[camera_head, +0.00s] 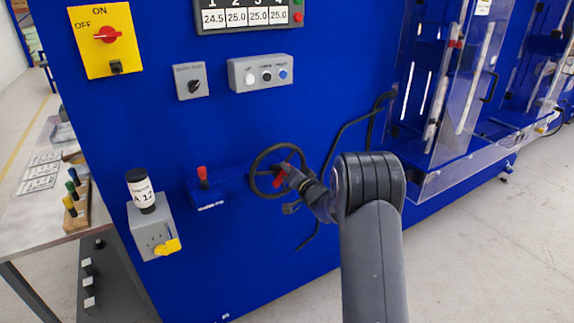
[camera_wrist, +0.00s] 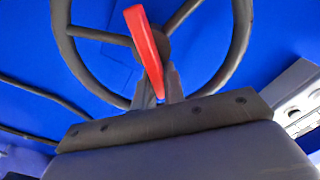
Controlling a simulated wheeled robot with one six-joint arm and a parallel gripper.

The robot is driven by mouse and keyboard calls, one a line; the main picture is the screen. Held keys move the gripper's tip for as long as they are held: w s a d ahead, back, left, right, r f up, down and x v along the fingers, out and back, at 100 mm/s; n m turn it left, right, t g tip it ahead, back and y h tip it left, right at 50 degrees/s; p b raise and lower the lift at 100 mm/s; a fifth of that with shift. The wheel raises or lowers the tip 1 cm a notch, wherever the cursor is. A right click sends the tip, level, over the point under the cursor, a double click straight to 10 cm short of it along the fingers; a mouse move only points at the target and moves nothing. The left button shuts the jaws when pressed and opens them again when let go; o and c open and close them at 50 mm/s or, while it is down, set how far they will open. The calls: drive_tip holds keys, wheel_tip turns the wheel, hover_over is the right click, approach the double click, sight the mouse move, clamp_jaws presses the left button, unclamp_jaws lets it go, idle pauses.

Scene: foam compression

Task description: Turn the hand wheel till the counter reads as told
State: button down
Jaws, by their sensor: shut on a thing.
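The dark hand wheel (camera_head: 252,174) is mounted on the blue machine face, just below the middle of the head view. Its rim and spokes also show in the wrist view (camera_wrist: 240,40). A red handle (camera_wrist: 146,45) stands out in front of the wheel; it shows small in the head view (camera_head: 279,181). My gripper (camera_wrist: 160,92) is at the wheel, with its fingers shut around the red handle's lower end. A display (camera_head: 245,17) at the top reads 24.5, 25.0, 25.0, 25.0 under columns 1 to 4. My wrist covers the wheel's lower right.
Black hoses (camera_head: 341,140) run right of the wheel. A clear guard door (camera_head: 480,90) stands at right. Open floor lies at lower right.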

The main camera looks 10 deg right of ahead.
drive_tip(key=shift+d+f+m+p, duration=0.1)
drive_tip(key=shift+f+m+p, duration=0.35)
drive_tip(key=shift+m, duration=1)
drive_tip(key=shift+a+f+m+p, duration=0.1)
drive_tip(key=shift+f+m+p, duration=0.35)
drive_tip(key=shift+m, duration=1.05)
drive_tip(key=shift+d+f+m+p, duration=0.1)
drive_tip(key=shift+f+m+p, duration=0.35)
drive_tip(key=shift+m, duration=1)
drive_tip(key=c, duration=1.6)
unclamp_jaws()
drive_tip(key=shift+w, duration=0.1)
drive_tip(key=shift+o, duration=1.3)
drive_tip(key=shift+a+r, duration=0.2)
drive_tip(key=shift+d, duration=0.1)
drive_tip(key=shift+d, duration=0.1)
